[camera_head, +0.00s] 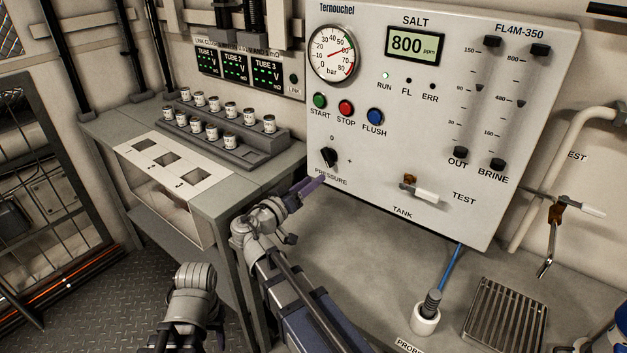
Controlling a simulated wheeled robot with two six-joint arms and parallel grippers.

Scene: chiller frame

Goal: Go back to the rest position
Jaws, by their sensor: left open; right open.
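My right gripper (311,187) is open and empty. Its purplish fingers point up and right, in front of the lower left edge of the white control panel (440,125). The black pressure knob (329,157) is just above the fingertips, and a gap shows between them. My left gripper (193,301) is lower and further left, over the floor in front of the grey bench.
The grey bench (225,190) left of my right arm carries a slotted plate and a stepped rack (220,135) of small jars. At right are a drain grate (507,316), a probe in a white holder (426,318) and a hanging tap (553,225). Open floor (110,315) lies at lower left.

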